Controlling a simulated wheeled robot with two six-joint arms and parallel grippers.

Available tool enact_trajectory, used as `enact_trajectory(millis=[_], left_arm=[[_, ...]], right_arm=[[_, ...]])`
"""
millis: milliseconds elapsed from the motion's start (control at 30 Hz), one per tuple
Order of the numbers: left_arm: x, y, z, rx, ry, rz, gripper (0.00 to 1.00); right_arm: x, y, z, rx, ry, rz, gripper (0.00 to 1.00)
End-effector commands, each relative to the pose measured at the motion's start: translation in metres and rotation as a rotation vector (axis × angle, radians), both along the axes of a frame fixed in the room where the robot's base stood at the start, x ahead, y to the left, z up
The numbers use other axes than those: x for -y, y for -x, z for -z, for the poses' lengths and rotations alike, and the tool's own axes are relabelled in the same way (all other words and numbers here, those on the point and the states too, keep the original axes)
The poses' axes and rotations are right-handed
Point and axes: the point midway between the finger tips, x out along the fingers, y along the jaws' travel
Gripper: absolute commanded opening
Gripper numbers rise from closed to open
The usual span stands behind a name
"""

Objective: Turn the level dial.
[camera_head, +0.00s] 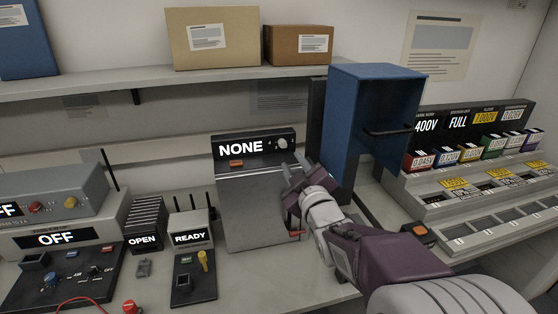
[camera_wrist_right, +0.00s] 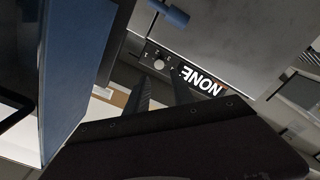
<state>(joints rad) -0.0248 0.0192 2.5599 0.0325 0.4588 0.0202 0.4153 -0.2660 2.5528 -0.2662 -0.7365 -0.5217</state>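A pale round dial (camera_head: 283,143) with small marks around it sits at the right of a black panel (camera_head: 262,155) whose display reads NONE. No word naming the dial is readable. In the right wrist view the dial (camera_wrist_right: 159,65) shows just beyond my fingertips, beside the NONE display (camera_wrist_right: 201,82). My right gripper (camera_head: 292,170) is in front of and just below the dial. Its two fingers (camera_wrist_right: 161,82) are apart, with nothing between them, and look clear of the dial. My left gripper is not in view.
A blue cabinet (camera_head: 364,130) with a dark handle stands close to the right of my gripper. Boxes marked OFF (camera_head: 57,239), OPEN (camera_head: 143,240) and READY (camera_head: 190,236) stand left. A shelf (camera_head: 170,80) runs above.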

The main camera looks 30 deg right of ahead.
Motion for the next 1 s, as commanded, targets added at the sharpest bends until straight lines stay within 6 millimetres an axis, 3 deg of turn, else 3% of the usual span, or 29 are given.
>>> enact_trajectory(millis=[133, 500, 867, 967, 1000], left_arm=[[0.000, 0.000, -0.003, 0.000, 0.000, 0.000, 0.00], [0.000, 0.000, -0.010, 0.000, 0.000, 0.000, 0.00], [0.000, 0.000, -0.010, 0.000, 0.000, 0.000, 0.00], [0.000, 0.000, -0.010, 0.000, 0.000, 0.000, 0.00], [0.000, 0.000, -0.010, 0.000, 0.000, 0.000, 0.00]], right_arm=[[0.002, -0.012, -0.001, -0.004, -0.002, -0.003, 0.29], [0.018, -0.080, -0.002, -0.002, -0.003, -0.002, 0.29], [0.021, -0.089, -0.001, -0.002, -0.002, -0.002, 0.29], [0.020, -0.089, -0.001, -0.002, -0.002, -0.002, 0.01], [0.020, -0.089, -0.001, -0.002, -0.002, -0.002, 0.00]])
